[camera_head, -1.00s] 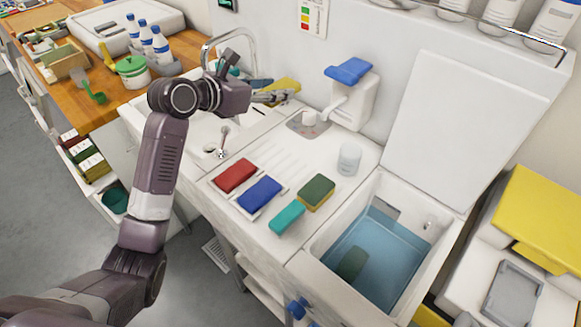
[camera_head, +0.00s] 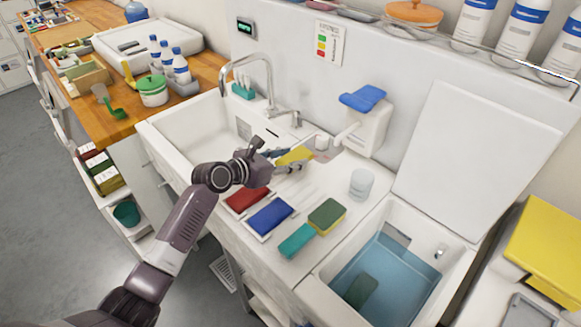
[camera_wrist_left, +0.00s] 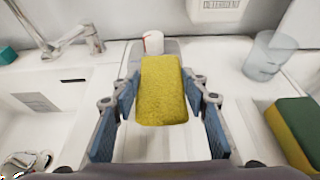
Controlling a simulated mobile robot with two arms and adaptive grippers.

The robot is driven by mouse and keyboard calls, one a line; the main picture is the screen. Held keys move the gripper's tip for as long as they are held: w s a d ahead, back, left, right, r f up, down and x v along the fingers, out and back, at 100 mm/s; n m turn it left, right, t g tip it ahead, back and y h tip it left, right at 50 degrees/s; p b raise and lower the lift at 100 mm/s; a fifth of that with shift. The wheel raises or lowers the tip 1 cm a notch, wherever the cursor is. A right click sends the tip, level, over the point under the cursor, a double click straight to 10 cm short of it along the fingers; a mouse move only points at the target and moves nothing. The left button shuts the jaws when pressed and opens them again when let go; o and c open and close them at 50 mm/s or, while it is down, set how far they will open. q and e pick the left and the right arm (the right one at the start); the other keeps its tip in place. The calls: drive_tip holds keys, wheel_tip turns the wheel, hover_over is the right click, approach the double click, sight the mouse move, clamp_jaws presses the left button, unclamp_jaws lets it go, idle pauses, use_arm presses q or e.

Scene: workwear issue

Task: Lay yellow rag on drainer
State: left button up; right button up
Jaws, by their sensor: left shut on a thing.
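My left gripper (camera_head: 292,161) is shut on the yellow rag (camera_head: 297,154), a thick block-like piece. In the left wrist view the rag (camera_wrist_left: 163,92) sits between the two blue-padded fingers, its far end pointing toward the back wall. The gripper holds it above the counter, near the back of the white ribbed drainer (camera_head: 303,197). On the drainer side lie a red rag (camera_head: 247,199) and a blue rag (camera_head: 269,215), side by side. The gripper partly hides the drainer's back left part. My right gripper is not in view.
A teal sponge (camera_head: 297,240) and a green-yellow sponge (camera_head: 327,216) lie in front right. A clear cup (camera_head: 362,184) stands behind them. The empty-looking sink (camera_head: 190,135) is left, the water-filled basin (camera_head: 385,280) right. A dispenser (camera_head: 368,125) hangs at the back.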

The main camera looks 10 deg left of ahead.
use_arm(q)
drive_tip(key=shift+f, duration=1.75)
drive_tip(key=o, duration=1.3)
drive_tip(key=shift+f, duration=0.1)
drive_tip(key=shift+c, duration=0.2)
drive_tip(key=shift+s+a+r, duration=0.1)
drive_tip(key=shift+s+r, duration=0.05)
drive_tip(key=shift+r, duration=0.05)
drive_tip(key=v, duration=1)
drive_tip(key=shift+s, duration=0.15)
drive_tip(key=shift+v, duration=0.8)
